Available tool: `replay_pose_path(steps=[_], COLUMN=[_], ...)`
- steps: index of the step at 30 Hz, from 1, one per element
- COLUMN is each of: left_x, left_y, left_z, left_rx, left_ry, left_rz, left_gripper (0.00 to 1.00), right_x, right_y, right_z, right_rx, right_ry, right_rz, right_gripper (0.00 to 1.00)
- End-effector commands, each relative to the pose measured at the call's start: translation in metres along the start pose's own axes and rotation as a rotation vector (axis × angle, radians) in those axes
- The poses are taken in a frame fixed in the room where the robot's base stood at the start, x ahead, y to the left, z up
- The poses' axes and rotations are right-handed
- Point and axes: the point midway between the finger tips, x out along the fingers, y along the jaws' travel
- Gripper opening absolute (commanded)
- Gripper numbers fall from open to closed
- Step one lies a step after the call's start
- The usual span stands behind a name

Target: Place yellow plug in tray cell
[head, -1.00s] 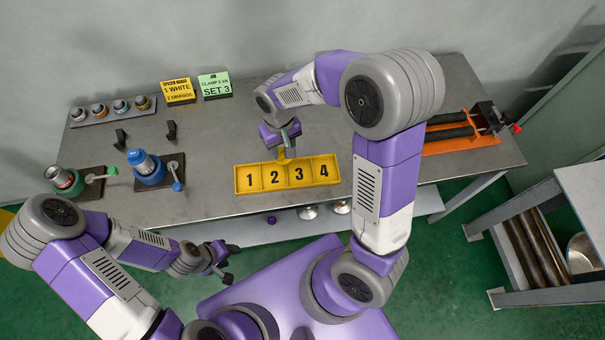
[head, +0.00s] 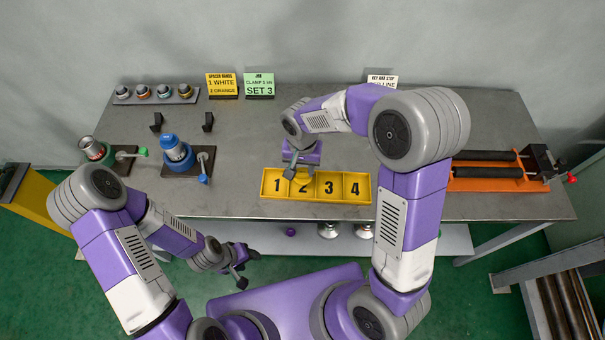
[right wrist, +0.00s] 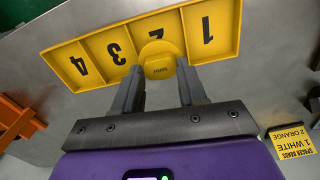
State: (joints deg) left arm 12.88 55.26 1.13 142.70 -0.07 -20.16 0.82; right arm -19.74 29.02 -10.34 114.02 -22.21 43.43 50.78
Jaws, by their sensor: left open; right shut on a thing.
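The yellow plug (right wrist: 157,62) is held between the fingertips of my right gripper (right wrist: 158,82) in the right wrist view. It overlaps cell 2 of the yellow tray (right wrist: 103,63), covering part of that number; its exact height above the cell cannot be told. In the head view the tray (head: 316,202) lies at the front edge of the bench, with cells marked 1, 2, 3 and 4. My right gripper (head: 299,172) hangs over the back of cell 2 there. My left gripper (head: 240,267) is open and empty, in front of the bench.
Two vises, one green (head: 95,150) and one blue (head: 176,152), stand left on the bench. A rack of several small parts (head: 156,94) is behind them. An orange roller stand (head: 490,171) is at right. The bench between vises and tray is clear.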

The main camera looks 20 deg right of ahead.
Motion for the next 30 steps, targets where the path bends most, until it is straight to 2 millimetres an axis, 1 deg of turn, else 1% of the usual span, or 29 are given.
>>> replay_pose_path(steps=[3,6,8,14,18,19,21,23,24,30], left_x=[0.004,0.007,0.007,0.007,0.011,0.01,0.009,0.009,0.009,0.009], left_y=[-0.002,-0.003,-0.003,-0.003,-0.004,-0.004,-0.004,-0.004,-0.004,-0.004], left_z=[0.0,0.0,0.0,0.0,-0.001,0.0,0.0,0.0,0.0,0.0], left_rx=[0.0,0.0,0.0,0.0,0.0,0.0,0.0,0.0,0.0,0.0], left_ry=[0.0,0.0,0.0,0.0,0.0,0.0,0.0,0.0,0.0,0.0], left_rz=[0.0,0.0,0.0,0.0,0.0,0.0,0.0,0.0,0.0,0.0], left_gripper=[0.55,0.55,0.55,0.55,0.55,0.55,0.55,0.55,0.55,0.55], right_x=[0.018,0.031,0.034,0.033,0.037,0.037,0.036,0.036,0.036,0.036], right_y=[0.001,0.0,0.0,0.0,0.0,0.0,0.0,0.0,0.0,0.0], right_z=[0.001,0.001,0.0,0.0,0.0,0.0,0.0,0.0,0.0,0.0], right_rx=[0.0,-0.002,-0.002,-0.002,-0.002,-0.002,-0.002,-0.002,-0.002,-0.002], right_ry=[-0.004,-0.002,0.0,0.001,0.0,0.0,0.0,0.0,0.0,0.0], right_rz=[0.003,0.002,0.001,0.0,0.0,0.0,0.0,0.0,0.0,0.0], right_gripper=[0.05,0.05,0.05,0.05,0.05,0.44,0.55,0.64,0.67,0.67])
